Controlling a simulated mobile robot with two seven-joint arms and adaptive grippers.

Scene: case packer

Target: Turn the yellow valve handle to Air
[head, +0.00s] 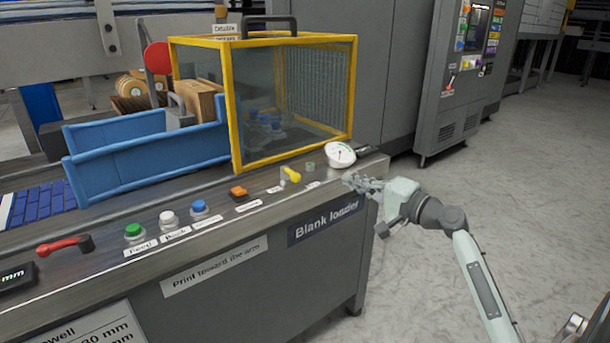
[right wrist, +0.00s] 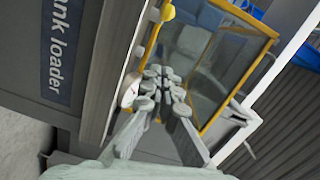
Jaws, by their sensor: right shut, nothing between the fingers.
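The yellow valve handle (head: 291,174) sits on the console top, between the orange switch and the round gauge. A small yellow knob-like part, which looks like this handle, shows at the top of the right wrist view (right wrist: 168,12). A label lies in front of the handle, but its words are too small to read. My right gripper (head: 352,181) is shut and empty at the console's right end, just in front of the gauge and to the right of the handle, apart from it. Its closed fingers show in the right wrist view (right wrist: 162,78). My left gripper is not in view.
The white gauge (head: 340,154) stands close behind my right gripper. A yellow-framed clear guard (head: 353,90) rises behind the handle. An orange switch (head: 238,192) and blue (head: 199,207), white (head: 168,218) and green (head: 133,231) buttons line the console to the left. Open floor lies right.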

